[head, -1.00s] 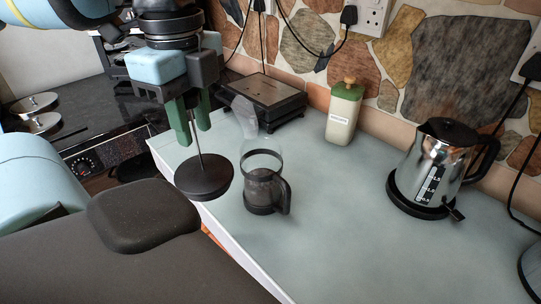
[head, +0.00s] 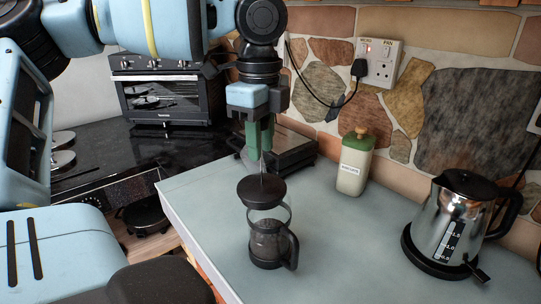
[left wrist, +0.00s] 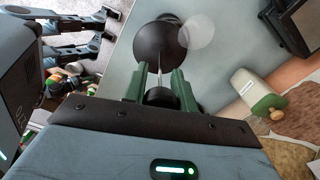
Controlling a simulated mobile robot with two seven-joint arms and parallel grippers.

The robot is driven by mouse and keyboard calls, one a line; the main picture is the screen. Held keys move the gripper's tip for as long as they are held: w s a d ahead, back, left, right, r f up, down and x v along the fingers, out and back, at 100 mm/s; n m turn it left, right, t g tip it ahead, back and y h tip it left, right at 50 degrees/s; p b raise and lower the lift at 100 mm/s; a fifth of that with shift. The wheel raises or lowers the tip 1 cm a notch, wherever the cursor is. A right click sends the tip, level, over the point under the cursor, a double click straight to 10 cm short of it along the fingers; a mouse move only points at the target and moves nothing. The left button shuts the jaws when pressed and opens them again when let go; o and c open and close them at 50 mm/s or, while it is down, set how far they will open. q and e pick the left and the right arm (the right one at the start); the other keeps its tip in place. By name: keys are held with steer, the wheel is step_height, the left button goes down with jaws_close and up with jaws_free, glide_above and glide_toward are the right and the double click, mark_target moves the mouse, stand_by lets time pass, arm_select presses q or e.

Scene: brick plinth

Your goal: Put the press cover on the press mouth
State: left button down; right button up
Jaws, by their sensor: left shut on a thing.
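The press cover (head: 262,191) is a dark round lid with a thin rod rising from it. My left gripper (head: 262,156) has its green fingers shut on the rod, with the lid hanging below. The press (head: 267,243), a clear jug with a dark base and a handle at its right, stands upright on the counter. The cover is over the press mouth; I cannot tell whether it touches the rim. My right gripper is not in view.
A green-topped canister (head: 354,165) and a steel kettle (head: 450,220) stand to the right. The counter (head: 345,250) between press and kettle is clear.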

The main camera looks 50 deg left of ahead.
mark_target(269, 179)
arm_select(q)
steer(key=shift+w+a, duration=0.2)
steer(key=shift+w, duration=1)
steer(key=shift+s+f, duration=0.1)
steer(key=shift+f, duration=1.75)
steer(key=shift+f, duration=0.1)
steer(key=c, duration=1.1)
jaws_free()
step_height(269, 179, up, 12)
steer(key=shift+r, duration=0.15)
